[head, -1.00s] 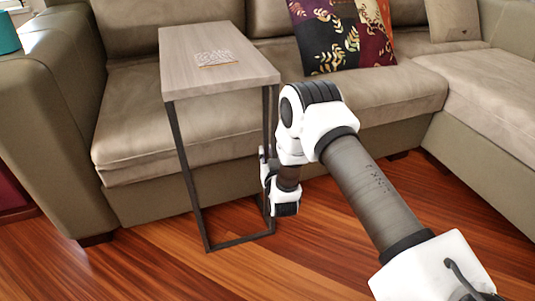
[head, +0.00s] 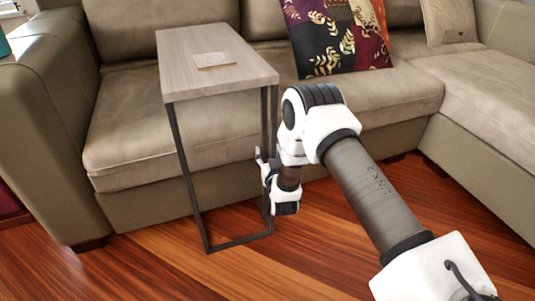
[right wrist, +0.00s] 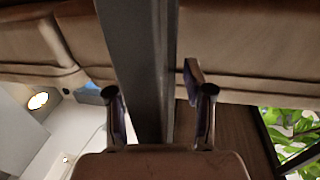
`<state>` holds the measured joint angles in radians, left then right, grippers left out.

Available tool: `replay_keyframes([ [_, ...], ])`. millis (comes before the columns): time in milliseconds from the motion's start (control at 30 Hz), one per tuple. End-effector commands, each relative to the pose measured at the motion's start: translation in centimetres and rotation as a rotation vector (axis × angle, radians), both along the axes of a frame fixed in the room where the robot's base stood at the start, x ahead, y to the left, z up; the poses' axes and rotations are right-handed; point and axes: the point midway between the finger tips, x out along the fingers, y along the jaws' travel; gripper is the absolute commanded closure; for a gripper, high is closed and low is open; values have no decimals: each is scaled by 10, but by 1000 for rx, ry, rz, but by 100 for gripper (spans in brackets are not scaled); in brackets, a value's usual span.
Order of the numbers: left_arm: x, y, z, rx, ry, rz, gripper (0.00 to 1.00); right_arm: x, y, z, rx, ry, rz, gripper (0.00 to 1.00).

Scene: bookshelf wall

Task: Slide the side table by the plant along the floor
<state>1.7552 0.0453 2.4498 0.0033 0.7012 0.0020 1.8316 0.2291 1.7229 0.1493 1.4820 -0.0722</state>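The side table (head: 215,75) has a pale wood top and a thin dark metal frame. It stands upright on the floor, close in front of the sofa. My right gripper (head: 265,168) is low beside the table's right-hand leg. In the right wrist view the dark leg (right wrist: 145,60) passes between the two fingers of my gripper (right wrist: 160,110). The fingers stand apart around it, with a gap on the right finger's side; contact on the left is unclear. Green plant leaves (right wrist: 290,125) show at the right wrist view's edge. My left gripper is out of view.
A small flat card (head: 214,61) lies on the tabletop. The beige sofa (head: 130,125) stands behind the table, its armrest at the left and its long seat at the right. A patterned cushion (head: 335,35) rests on it. The wood floor (head: 300,255) in front is clear.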

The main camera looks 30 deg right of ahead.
Motion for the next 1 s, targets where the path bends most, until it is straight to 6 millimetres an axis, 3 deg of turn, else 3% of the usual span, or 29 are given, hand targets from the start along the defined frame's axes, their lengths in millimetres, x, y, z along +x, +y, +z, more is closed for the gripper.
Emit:
replay_keyframes([
  [233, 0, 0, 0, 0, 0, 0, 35, -1, 2, -1, 0, 2, 5, 48],
  [367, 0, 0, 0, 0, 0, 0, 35, -12, 7, -2, 1, 5, 6, 48],
  [800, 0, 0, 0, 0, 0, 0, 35, -100, 38, -2, 0, 4, 2, 48],
  [1000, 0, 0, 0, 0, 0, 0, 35, -113, 43, -1, 0, 2, 1, 48],
])
